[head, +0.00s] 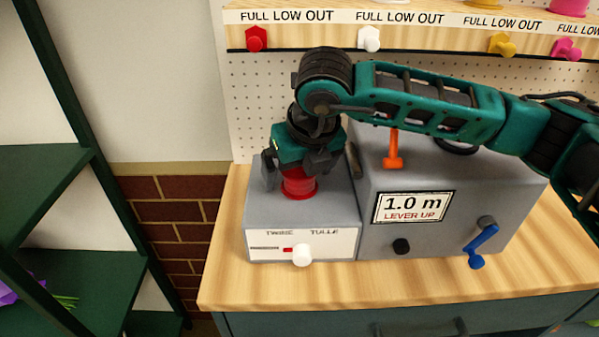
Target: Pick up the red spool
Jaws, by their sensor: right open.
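The red spool (299,184) stands on top of the grey box labelled TWINE and TULLE (258,215). My right gripper (296,177) points down over the spool, with one finger on its left and one on its right. The jaws are open around it; whether a finger touches it I cannot tell. The gripper body hides the spool's upper part. My left gripper is not in view.
A larger grey machine (440,190) with a 1.0 m display, an orange lever (393,150) and a blue crank (482,243) stands right beside the box. A pegboard rises behind. Green shelves (60,180) stand left. Wooden counter (300,285) is clear in front.

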